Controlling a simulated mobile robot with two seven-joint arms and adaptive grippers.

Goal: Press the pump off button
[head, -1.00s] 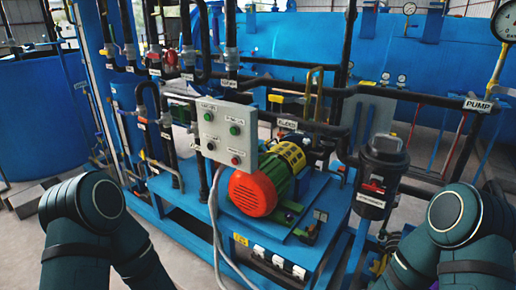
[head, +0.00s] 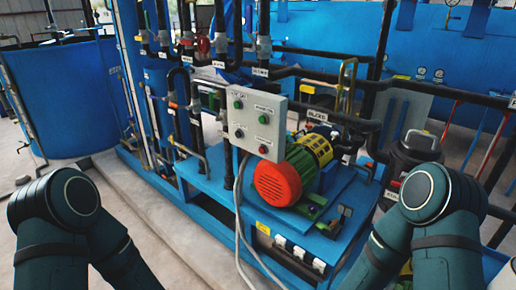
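A grey control box (head: 252,116) stands near the middle of the head view, above and left of the pump motor. Its face carries two green buttons, an upper left one (head: 238,104) and an upper right one (head: 264,120). Below them are a dark control (head: 239,133) at left and a red button (head: 263,149) at right. Small white labels sit by them, too small to read, so I cannot tell which is pump off. Both my arms show only as dark links at the lower corners, apart from the box. Neither gripper is in view.
A red and green motor (head: 278,184) with a yellow section sits on a blue base (head: 325,232), right of and below the box. Grey cables hang below the box. Black pipes stand behind it. A blue tank (head: 65,100) is at left, with bare floor in front.

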